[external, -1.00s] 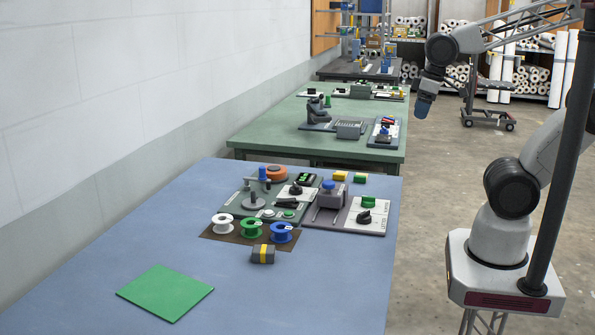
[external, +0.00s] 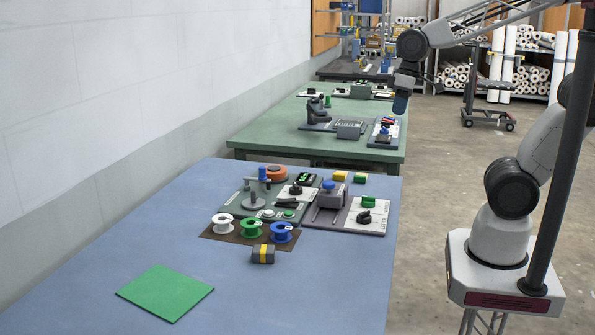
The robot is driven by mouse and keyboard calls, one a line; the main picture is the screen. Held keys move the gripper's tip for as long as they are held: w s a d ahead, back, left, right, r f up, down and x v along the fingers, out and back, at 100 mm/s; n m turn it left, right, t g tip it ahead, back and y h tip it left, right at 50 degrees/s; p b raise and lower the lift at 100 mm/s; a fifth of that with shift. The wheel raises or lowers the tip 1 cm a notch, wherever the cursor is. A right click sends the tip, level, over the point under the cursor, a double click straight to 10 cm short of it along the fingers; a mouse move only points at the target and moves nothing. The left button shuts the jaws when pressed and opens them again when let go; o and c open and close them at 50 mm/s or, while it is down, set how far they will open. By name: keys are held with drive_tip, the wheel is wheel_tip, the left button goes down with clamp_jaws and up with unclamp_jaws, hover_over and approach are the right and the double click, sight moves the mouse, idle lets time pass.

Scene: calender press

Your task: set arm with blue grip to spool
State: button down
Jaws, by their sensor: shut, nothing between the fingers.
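An upright blue grip (external: 262,173) stands at the back left of the grey-green control panel (external: 234,205). It appears to sit on a small arm beside a grey disc with a post (external: 254,201); which way the arm points is too small to tell. White (external: 222,223), green (external: 251,227) and blue (external: 281,233) spools stand on a brown mat (external: 212,235) in front of the panel. My gripper (external: 400,108) is shut and empty. It hangs in the air, to the right of and well above the blue grip, touching nothing.
An orange-brown disc (external: 277,173), a black pointer knob (external: 295,188) and a green button (external: 289,214) share the panel. To its right is a second panel with a blue-topped grey block (external: 331,199). A grey-yellow block (external: 263,254) and green sheet (external: 165,293) lie in front.

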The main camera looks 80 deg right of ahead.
drive_tip(key=w+d+f+m+y, duration=0.1)
drive_tip(key=w+f, duration=0.3)
drive_tip(key=w, duration=0.7)
drive_tip(key=w+d+f+m+y, duration=0.1)
drive_tip(key=w+f+y, duration=0.2)
drive_tip(key=w, duration=0.8)
drive_tip(key=w+d+f+m+t+y, duration=0.1)
drive_tip(key=w+f+y, duration=0.2)
drive_tip(key=w, duration=0.8)
drive_tip(key=shift+w+f, duration=0.25)
drive_tip(key=shift+f, duration=0.6)
drive_tip(key=shift+a, duration=0.15)
drive_tip(key=x, duration=1)
drive_tip(key=shift+a, duration=0.25)
drive_tip(key=shift+w+a+r, duration=0.1)
drive_tip(key=shift+w+a, duration=0.25)
drive_tip(key=shift+a, duration=0.5)
drive_tip(key=shift+w+a, duration=0.3)
drive_tip(key=shift+a, duration=0.55)
